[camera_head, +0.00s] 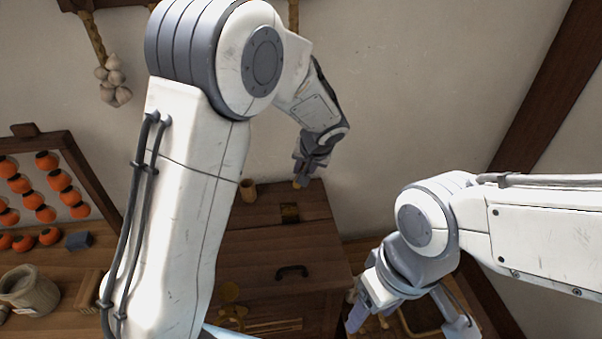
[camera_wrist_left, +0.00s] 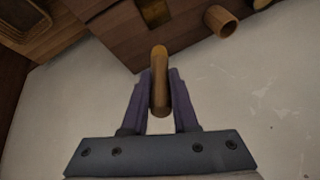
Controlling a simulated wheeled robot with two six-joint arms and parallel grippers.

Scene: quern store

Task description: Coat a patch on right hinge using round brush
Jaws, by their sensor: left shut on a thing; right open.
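My left gripper (camera_head: 303,172) is shut on a wooden-handled tool, which I take for the round brush (camera_wrist_left: 160,82). The rounded light-brown handle stands between its fingers in the left wrist view; no bristles show. In the head view this gripper is beyond the back edge of a wooden chest (camera_head: 268,247), near the wall. A dark brass-coloured plate (camera_head: 290,212) lies on the chest top near the back, just below that gripper; it may be the right hinge. It also shows in the left wrist view (camera_wrist_left: 154,12). My right gripper (camera_head: 405,318) is open and empty, right of the chest.
A small wooden cup (camera_head: 248,190) stands on the chest's back left. A dark pull handle (camera_head: 292,271) is on the chest. A wooden tray (camera_head: 422,316) lies by my right gripper.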

